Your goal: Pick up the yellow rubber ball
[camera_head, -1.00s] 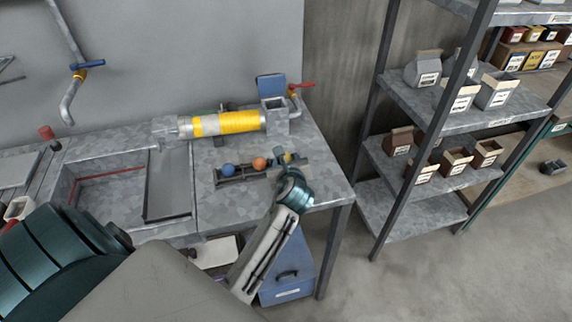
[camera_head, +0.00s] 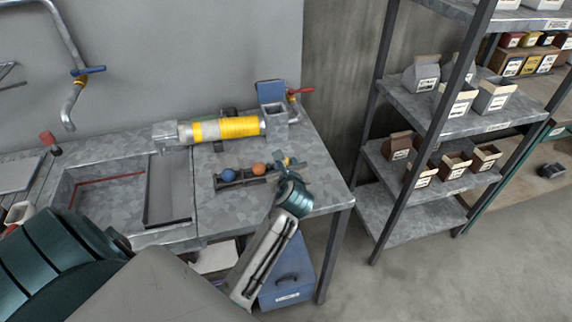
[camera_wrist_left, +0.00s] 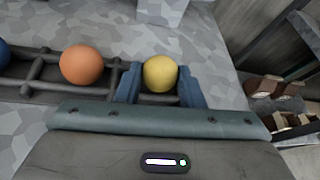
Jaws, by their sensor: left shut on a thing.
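The yellow rubber ball (camera_wrist_left: 160,74) sits between the two blue fingers of my left gripper (camera_wrist_left: 160,86) in the left wrist view. It is at the right end of the dark rack (camera_wrist_left: 40,75), and I cannot tell whether it is lifted off it. In the head view my left gripper (camera_head: 288,163) is at the rack's right end, and the yellow ball is mostly hidden there. An orange ball (camera_head: 259,169) and a blue ball (camera_head: 228,175) rest in the rack to the left. My right gripper is not in view.
A yellow-banded cylinder (camera_head: 225,128) lies behind the rack, next to a grey box with a blue lid (camera_head: 271,90). A sink (camera_head: 105,188) is at the left of the bench. A shelf unit (camera_head: 440,105) with small boxes stands to the right.

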